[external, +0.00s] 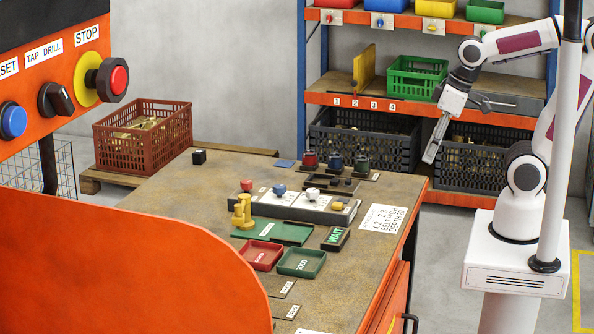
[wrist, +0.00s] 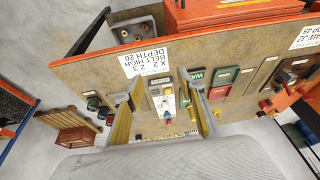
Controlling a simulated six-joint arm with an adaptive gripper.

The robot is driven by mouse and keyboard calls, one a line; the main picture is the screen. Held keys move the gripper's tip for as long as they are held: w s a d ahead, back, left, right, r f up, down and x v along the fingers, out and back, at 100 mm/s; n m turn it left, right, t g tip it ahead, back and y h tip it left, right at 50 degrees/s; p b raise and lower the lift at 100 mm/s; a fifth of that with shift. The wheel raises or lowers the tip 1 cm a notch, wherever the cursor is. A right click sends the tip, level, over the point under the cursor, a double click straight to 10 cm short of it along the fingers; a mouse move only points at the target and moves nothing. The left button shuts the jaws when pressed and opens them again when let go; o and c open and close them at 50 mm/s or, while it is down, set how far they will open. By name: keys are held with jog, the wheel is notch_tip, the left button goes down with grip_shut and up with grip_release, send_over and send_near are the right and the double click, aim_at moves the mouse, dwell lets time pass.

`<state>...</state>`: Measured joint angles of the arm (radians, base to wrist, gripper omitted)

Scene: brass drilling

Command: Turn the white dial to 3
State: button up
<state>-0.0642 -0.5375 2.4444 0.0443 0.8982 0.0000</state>
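The white dial (external: 313,194) sits on a grey control panel (external: 290,208) on the bench, between a blue dial (external: 279,190) and a yellow dial (external: 338,205). A red dial (external: 246,186) is at the panel's left end. Its pointer setting is too small to read. My gripper (external: 430,156) hangs in the air right of the bench, well away from the dial. In the wrist view my gripper (wrist: 164,88) has its two fingers wide apart, with nothing held. The blue dial (wrist: 167,115) shows between the fingers there.
Red (external: 261,255) and green (external: 302,262) trays lie nearer the front. A written sheet (external: 382,219) lies right of the panel. Several dark-based knobs (external: 335,161) stand behind it. Shelves with crates (external: 415,78) are behind my arm.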

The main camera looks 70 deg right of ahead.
jog(key=w+a+r+m+t+y, duration=0.2)
jog(key=w+a, duration=0.5)
jog(key=w, duration=0.4)
jog(key=w+a+r+m+t+y, duration=0.1)
jog(key=w+a+r+y, duration=0.15)
jog(key=w+a, duration=0.65)
jog(key=w+d+r+m+t+h, duration=0.1)
jog(key=w+d+m+t, duration=0.15)
jog(key=w, duration=0.85)
jog(key=w+d+r+m+t+h, duration=0.15)
jog(key=w+m, duration=0.25)
jog(key=w, duration=0.6)
jog(key=w+d+f+m+g+h, duration=0.2)
jog(key=w+d+f+m+h, duration=0.2)
jog(key=d+f+m+h, duration=0.4)
jog(key=s+f+g, duration=0.3)
jog(key=s+g, duration=0.1)
jog(key=s, duration=0.3)
jog(key=s+f+g+y, duration=0.1)
jog(key=s+f+g, duration=0.2)
jog(key=s, duration=0.4)
jog(key=shift+s+d+m+g, duration=0.3)
jog(key=shift+m+g, duration=0.15)
jog(key=shift+g, duration=0.45)
